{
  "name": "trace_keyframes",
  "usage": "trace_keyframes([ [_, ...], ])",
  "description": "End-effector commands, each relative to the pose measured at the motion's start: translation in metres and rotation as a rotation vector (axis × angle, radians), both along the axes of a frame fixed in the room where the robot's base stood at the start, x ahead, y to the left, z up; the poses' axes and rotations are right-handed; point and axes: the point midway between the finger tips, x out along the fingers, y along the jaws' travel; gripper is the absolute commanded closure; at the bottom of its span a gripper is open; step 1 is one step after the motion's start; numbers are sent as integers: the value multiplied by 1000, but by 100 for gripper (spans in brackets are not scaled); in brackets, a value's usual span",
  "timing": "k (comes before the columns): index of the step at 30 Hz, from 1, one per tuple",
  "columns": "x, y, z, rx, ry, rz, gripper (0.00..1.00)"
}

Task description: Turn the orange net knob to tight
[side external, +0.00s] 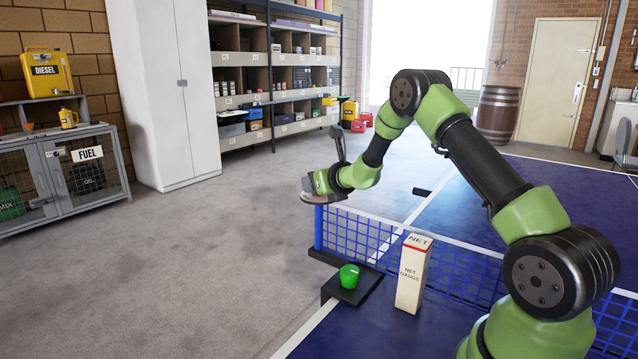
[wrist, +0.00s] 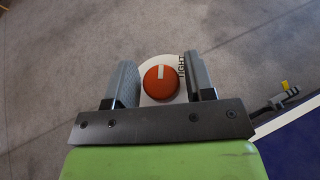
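The orange knob (wrist: 160,84) sits on a white dial in the wrist view. Its white pointer mark (wrist: 161,73) points toward the top of the picture. The word TIGHT (wrist: 182,66) is printed on the dial to the knob's right. My gripper (wrist: 164,76) is open, with one finger on each side of the knob. Gaps show between the fingers and the knob, wider at the right. In the side view my gripper (side external: 313,188) is at the top of the blue net post (side external: 318,228), and the knob cannot be made out there.
The blue net (side external: 360,236) runs right from the post across the blue table (side external: 415,338). A white NET GAUGE box (side external: 411,285) stands on the table by the net. A green rounded object (side external: 349,276) sits on a black plate near the table edge. Open floor lies left.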

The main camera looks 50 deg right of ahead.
Motion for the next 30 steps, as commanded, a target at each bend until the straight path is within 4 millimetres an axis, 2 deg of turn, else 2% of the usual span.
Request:
trace_keyframes([
  [14,-7,2,2,1,4,0,39],
  [30,-76,28,33,0,2,-1,39],
])
